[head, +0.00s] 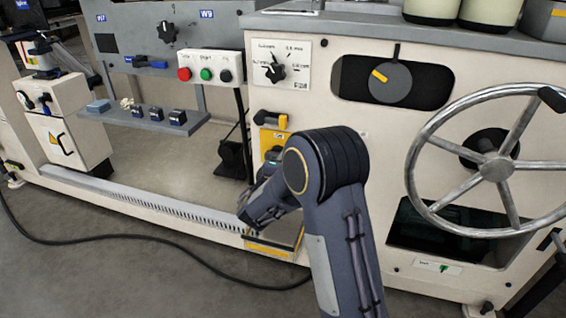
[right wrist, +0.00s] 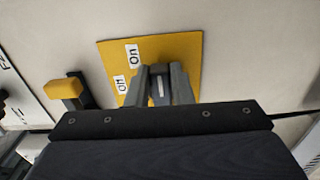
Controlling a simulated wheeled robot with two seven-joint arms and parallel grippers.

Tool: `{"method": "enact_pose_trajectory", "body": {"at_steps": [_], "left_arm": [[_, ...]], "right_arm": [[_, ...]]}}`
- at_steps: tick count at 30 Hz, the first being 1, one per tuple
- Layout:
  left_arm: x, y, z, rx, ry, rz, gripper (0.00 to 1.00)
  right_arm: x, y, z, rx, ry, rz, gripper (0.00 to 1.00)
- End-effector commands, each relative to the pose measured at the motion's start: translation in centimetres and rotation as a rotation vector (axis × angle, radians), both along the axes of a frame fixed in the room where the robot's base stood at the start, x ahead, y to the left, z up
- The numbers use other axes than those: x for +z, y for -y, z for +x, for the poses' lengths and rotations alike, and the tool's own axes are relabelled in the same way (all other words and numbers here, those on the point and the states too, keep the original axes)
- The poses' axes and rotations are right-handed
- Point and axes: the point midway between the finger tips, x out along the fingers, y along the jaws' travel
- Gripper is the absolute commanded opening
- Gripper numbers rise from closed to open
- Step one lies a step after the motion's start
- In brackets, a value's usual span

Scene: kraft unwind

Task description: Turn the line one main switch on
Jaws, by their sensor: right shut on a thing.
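The line one main switch shows in the right wrist view as a yellow plate (right wrist: 182,44) with an "On" label (right wrist: 132,54) and an "Off" label (right wrist: 121,84). My right gripper (right wrist: 162,72) is in front of the plate, its fingers shut on the switch handle (right wrist: 160,88). Most of the handle is hidden between the fingers, so its exact angle is unclear. In the head view the yellow plate (head: 268,138) is on the cream cabinet, partly hidden by my right arm and gripper (head: 272,156). My left gripper is not in view.
A yellow-tipped lever (head: 282,121) sticks out close beside the plate, also in the right wrist view (right wrist: 62,88). A rotary selector (head: 276,72), a dark dial (head: 389,80) and a large handwheel (head: 496,168) are on the cabinet. A black cable (head: 130,244) lies on the floor.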

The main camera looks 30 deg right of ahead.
Motion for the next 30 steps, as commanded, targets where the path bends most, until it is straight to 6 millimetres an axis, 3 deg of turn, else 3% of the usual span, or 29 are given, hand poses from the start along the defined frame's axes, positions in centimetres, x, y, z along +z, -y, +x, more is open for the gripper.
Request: {"method": "enact_pose_trajectory", "body": {"at_steps": [7, 8, 13, 23, 30], "left_arm": [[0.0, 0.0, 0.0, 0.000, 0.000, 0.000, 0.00], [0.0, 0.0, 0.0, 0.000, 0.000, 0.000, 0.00], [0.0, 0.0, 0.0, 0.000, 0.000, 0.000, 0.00], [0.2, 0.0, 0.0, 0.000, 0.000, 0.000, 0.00], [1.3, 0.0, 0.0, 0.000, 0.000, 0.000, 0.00]], "right_arm": [[-0.2, 0.0, 0.0, 0.000, -0.001, 0.004, 0.00], [-0.2, 0.0, 0.0, 0.000, -0.001, 0.004, 0.21], [-0.1, 0.0, 0.0, 0.000, -0.001, 0.003, 0.42], [0.0, -0.4, -0.3, 0.002, -0.002, 0.002, 0.42], [0.1, -3.3, -2.6, 0.004, -0.004, 0.003, 0.42]]}}
